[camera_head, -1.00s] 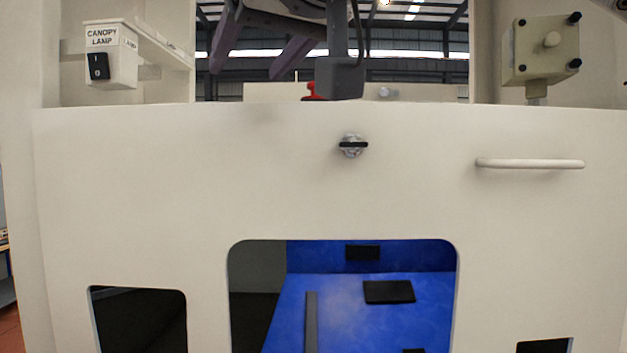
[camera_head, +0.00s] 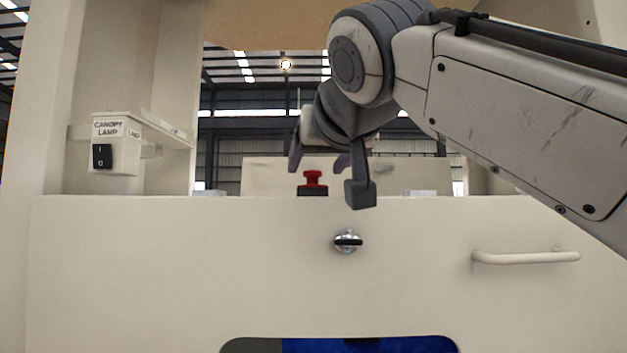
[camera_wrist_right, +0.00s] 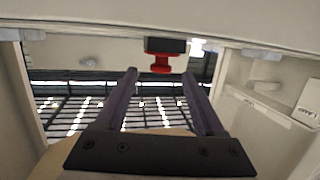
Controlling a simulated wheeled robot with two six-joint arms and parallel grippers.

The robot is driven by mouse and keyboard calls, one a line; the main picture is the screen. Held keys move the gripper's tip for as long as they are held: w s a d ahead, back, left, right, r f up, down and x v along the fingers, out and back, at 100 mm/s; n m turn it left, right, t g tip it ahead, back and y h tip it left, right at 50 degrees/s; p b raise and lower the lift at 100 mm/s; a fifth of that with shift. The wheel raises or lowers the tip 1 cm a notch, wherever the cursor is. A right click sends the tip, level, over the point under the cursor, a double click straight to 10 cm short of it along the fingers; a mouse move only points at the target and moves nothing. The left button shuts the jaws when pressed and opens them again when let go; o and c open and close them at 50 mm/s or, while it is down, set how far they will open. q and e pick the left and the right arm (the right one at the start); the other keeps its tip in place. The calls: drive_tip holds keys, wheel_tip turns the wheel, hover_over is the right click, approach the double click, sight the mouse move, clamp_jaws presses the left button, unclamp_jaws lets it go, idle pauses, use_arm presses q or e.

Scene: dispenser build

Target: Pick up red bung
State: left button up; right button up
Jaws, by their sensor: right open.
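The red bung (camera_head: 313,179) is a small knobbed plug. It sits upright on a black base (camera_head: 312,191) behind the top edge of the cream front panel. My right gripper (camera_head: 318,164) is open and empty, its two purple fingers just above the bung in the head view, one to either side. In the right wrist view the bung (camera_wrist_right: 160,63) shows just past the open fingertips (camera_wrist_right: 160,75), in line with the gap between them. The fingers do not appear to touch it. My left gripper is in neither view.
The front panel (camera_head: 140,260) carries a knob (camera_head: 347,241) and a handle (camera_head: 526,257). A canopy lamp switch box (camera_head: 112,145) juts out at the left. A cream board (camera_head: 270,172) stands behind the bung. Open space lies left of my gripper.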

sight(313, 172)
drive_tip(key=p+x, duration=0.1)
drive_tip(key=x, duration=0.2)
drive_tip(key=shift+w, duration=0.25)
drive_tip(key=shift+w+a+f, duration=0.1)
drive_tip(key=shift+w+f, duration=0.05)
drive_tip(key=shift+w, duration=0.05)
clamp_jaws()
drive_tip(key=shift+r+p, duration=0.35)
drive_tip(key=shift+r, duration=0.5)
drive_tip(key=r, duration=0.3)
drive_tip(key=shift+s+d+p, duration=0.2)
drive_tip(key=shift+d+p, duration=0.1)
drive_tip(key=shift+d, duration=0.05)
drive_tip(key=s+d+r+p, duration=0.1)
drive_tip(key=s+d+r, duration=0.4)
drive_tip(key=d, duration=0.4)
drive_tip(key=shift+s+r, duration=0.4)
drive_tip(key=shift+r, duration=0.3)
drive_tip(key=shift+d, duration=0.15)
